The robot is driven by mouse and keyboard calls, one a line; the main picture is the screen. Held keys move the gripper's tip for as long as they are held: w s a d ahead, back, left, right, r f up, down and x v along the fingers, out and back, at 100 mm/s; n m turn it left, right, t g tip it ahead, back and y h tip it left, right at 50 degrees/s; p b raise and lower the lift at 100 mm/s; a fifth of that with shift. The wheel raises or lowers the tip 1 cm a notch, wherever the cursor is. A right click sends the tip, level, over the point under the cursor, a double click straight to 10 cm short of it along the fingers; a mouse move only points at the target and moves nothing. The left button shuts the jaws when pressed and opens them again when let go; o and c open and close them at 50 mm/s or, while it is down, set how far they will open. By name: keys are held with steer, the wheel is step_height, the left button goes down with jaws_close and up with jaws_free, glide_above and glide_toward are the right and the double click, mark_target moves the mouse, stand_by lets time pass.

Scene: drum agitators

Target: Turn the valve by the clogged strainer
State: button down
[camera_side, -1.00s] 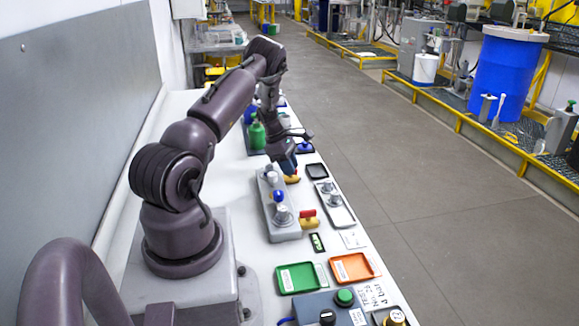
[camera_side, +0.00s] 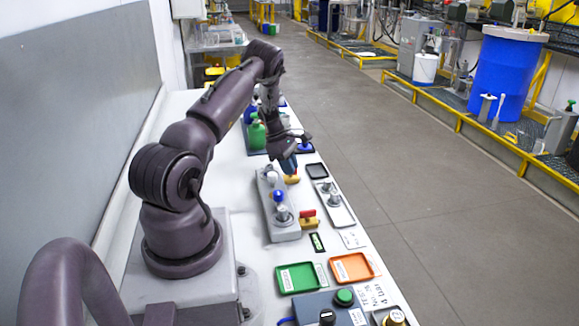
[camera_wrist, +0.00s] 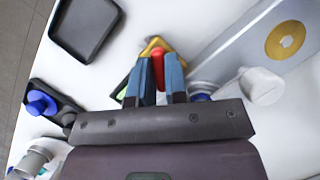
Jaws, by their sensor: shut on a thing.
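My gripper (camera_wrist: 158,77) has its two blue fingers on either side of the red handle (camera_wrist: 158,60) of the far yellow valve (camera_wrist: 152,43), and is shut on it. In the side view my gripper (camera_side: 289,165) points down over this yellow valve (camera_side: 292,179), beside the far end of a grey block (camera_side: 284,233). The near valve (camera_side: 309,222), yellow with a red handle, stands free beside the near end. Pale cylindrical fittings, one near (camera_side: 282,214) and one far (camera_side: 271,175), stand on the block. I cannot tell which strainer is clogged.
A blue knob (camera_side: 278,195) stands on the block between the fittings. A black tray (camera_wrist: 85,28) and a blue button on a black base (camera_wrist: 42,103) lie near my gripper. A pale tray with metal fittings (camera_side: 348,220) is to the right. Green (camera_side: 300,278) and orange (camera_side: 352,268) trays lie nearer.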

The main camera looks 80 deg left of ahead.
steer(key=m, duration=0.2)
steer(key=m+g+h, duration=0.1)
steer(key=m, duration=0.2)
steer(key=shift+a+g, duration=0.1)
steer(key=shift+g, duration=0.2)
steer(key=m+g, duration=0.1)
steer(key=m, duration=0.1)
steer(key=m+g, duration=0.1)
steer(key=m, duration=0.2)
steer(key=shift+h, duration=0.3)
steer(key=shift+m, duration=0.4)
steer(key=c, duration=1.4)
jaws_free()
steer(key=shift+w, duration=0.1)
steer(key=shift+r, duration=0.15)
steer(key=v, duration=1.2)
steer(key=shift+a+r, duration=0.25)
steer(key=shift+r, duration=0.05)
